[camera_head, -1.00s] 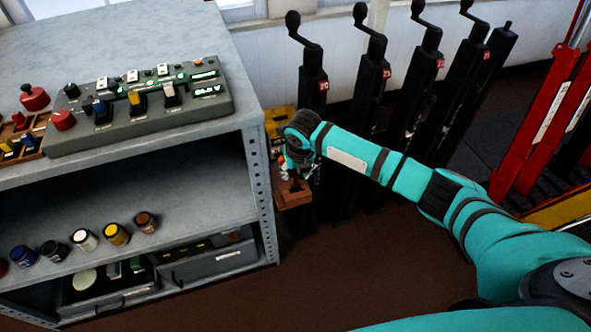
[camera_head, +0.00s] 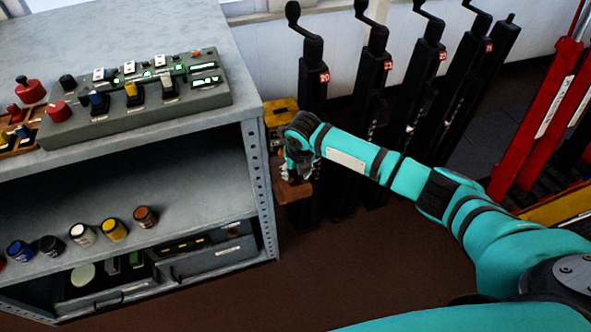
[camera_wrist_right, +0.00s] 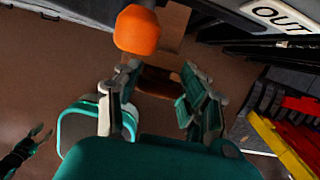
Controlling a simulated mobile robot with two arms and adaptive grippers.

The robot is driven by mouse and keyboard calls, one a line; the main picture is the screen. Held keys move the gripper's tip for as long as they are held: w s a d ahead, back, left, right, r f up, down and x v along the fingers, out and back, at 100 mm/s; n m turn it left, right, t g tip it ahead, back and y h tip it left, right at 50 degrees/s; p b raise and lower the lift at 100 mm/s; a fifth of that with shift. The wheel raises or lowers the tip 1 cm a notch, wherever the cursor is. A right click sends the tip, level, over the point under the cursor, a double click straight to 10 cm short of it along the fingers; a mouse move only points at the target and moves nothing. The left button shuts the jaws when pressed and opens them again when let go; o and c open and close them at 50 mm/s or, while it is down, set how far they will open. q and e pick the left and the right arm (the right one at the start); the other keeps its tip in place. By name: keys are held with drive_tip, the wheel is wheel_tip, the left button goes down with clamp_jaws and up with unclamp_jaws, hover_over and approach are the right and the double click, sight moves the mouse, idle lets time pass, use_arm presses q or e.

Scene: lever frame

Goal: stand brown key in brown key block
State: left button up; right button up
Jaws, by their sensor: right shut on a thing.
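My right gripper (camera_head: 297,172) is low beside the shelf's right side, right at the brown key block (camera_head: 296,192). The block is a small brown box whose top is mostly hidden by the gripper. In the right wrist view my right gripper (camera_wrist_right: 160,84) has its fingers on either side of a dark brown piece, which looks like the brown key (camera_wrist_right: 158,80). The key's lower end is hidden, so I cannot tell how deep it sits in the block. What looks like my left gripper (camera_wrist_right: 36,140) shows small at the left edge of that view; its jaws are unclear.
A grey shelf (camera_head: 261,190) stands left of the block, with a control box (camera_head: 135,108) on top and several small jars on its middle level. Black lever posts (camera_head: 312,95) stand behind my arm. An orange knob (camera_wrist_right: 137,30) is close to the right gripper.

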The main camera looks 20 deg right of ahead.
drive_tip(key=shift+f+b, duration=0.3)
drive_tip(key=shift+f, duration=0.3)
drive_tip(key=o, duration=1.2)
drive_tip(key=p+v, duration=0.7)
drive_tip(key=p, duration=0.1)
